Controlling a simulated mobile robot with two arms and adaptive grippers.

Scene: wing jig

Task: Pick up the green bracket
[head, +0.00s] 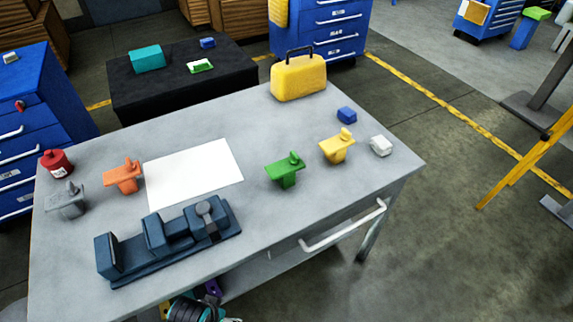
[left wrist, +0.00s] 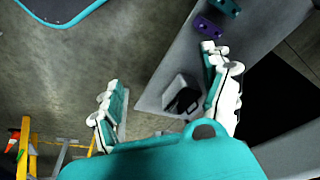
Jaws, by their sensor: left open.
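The green bracket (head: 284,170) stands on the right half of the grey workbench (head: 240,215) in the head view, with a flat top plate and a small upright knob. Nothing touches it. In the left wrist view my left gripper (left wrist: 163,75) is open and empty, with its two fingers wide apart over floor and a grey surface. The green bracket does not show in that view. A teal and black part at the bottom edge of the head view looks like my own arm, low at the bench's front. My right gripper is not in view.
A yellow bracket (head: 337,147), blue block (head: 347,115) and white piece (head: 380,146) stand right of it. A yellow case (head: 299,80) stands behind.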

